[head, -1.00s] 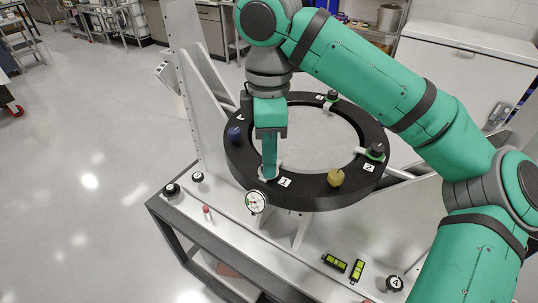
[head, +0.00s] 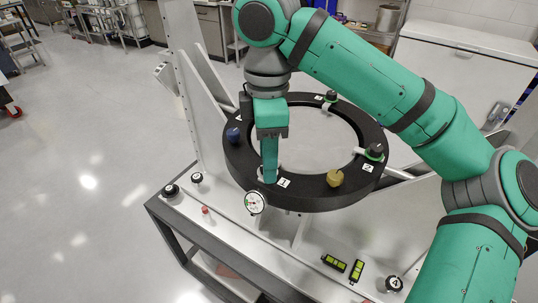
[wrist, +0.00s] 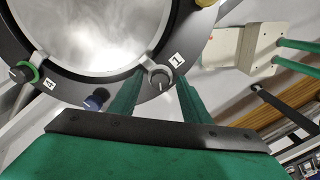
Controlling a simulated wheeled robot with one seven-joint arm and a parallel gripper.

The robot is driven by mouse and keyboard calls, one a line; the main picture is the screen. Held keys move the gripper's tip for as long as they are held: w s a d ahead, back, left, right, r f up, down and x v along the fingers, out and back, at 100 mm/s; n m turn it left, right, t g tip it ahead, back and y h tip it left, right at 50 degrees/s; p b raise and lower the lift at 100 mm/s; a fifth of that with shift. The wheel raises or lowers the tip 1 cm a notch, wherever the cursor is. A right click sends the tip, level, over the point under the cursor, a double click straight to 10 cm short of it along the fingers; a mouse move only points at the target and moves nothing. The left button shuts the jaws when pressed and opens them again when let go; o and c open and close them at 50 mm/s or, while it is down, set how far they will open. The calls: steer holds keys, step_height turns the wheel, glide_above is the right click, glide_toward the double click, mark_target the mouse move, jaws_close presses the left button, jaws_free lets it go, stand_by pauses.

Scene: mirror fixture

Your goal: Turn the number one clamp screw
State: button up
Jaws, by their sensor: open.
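The black ring (head: 312,198) of the mirror fixture stands above the bench, with a number 1 label (head: 284,183) on its near side. The number one clamp screw is hidden behind my fingers in the head view; in the wrist view its dark grey knob (wrist: 159,79) sits beside the label 1 (wrist: 177,60). My gripper (head: 269,180) points down at the ring just left of the label. In the wrist view my open fingers lie on either side of the knob; whether they touch it I cannot tell.
A dial gauge (head: 255,202) hangs just below the gripper. Black knobs, a red-tipped pin (head: 206,211) and green levels (head: 357,271) are on the bench.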

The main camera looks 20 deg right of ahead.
steer(key=shift+r, duration=0.1)
step_height(320, 180, up, 11)
steer(key=shift+f, duration=0.2)
stand_by(0.5)
